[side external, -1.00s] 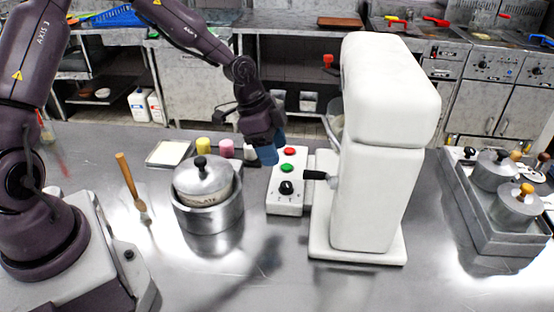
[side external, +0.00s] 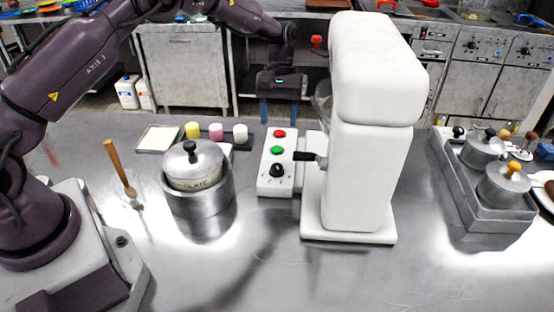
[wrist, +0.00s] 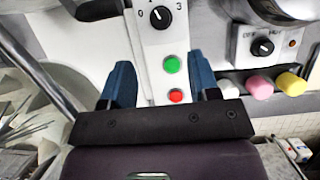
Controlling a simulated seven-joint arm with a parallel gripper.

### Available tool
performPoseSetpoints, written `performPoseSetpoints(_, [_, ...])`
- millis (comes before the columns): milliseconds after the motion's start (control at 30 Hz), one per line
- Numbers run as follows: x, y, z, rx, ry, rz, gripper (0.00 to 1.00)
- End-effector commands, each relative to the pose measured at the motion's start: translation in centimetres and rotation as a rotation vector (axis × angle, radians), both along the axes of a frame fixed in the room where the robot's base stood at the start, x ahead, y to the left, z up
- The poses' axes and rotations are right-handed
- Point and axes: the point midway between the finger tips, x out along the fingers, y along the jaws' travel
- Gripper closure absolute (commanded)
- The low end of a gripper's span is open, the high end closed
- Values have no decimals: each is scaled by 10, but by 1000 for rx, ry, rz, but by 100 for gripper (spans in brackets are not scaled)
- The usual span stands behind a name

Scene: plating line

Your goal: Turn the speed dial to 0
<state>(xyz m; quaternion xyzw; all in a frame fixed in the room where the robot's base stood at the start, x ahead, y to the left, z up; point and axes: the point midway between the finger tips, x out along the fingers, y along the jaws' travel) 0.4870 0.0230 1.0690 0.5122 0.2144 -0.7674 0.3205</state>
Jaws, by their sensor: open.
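The speed dial (side external: 277,170) is a black knob on the near end of a white control box (side external: 264,186), beside the white mixer-like machine. In the wrist view the dial (wrist: 160,17) shows at the top, with the marks 0 and 3 at its sides; I cannot read its exact setting. A green button (wrist: 171,64) and a red button (wrist: 176,95) are in line with it. My gripper (side external: 279,112) is open and empty, fingers pointing down, above and behind the box's far end. In the wrist view its blue fingers (wrist: 160,75) straddle the button row, apart from the dial.
The tall white machine (side external: 365,180) with a black-handled lever (side external: 305,156) stands close right of the box. A lidded pot (side external: 196,195) is to the left, with yellow, pink and white cylinders behind. Another knob, marked OFF and HOT (wrist: 262,46), is nearby.

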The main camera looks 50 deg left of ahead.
Motion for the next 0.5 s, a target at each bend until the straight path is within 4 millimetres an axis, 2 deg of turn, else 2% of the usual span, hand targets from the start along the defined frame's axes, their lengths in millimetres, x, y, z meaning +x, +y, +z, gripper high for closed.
performPoseSetpoints(100, [-8,-8,-25,-2,5,-2,44])
performPoseSetpoints(300, [-19,-19,-63,-1,3,-4,44])
performPoseSetpoints(500, [-26,-26,-88,-1,-1,-3,44])
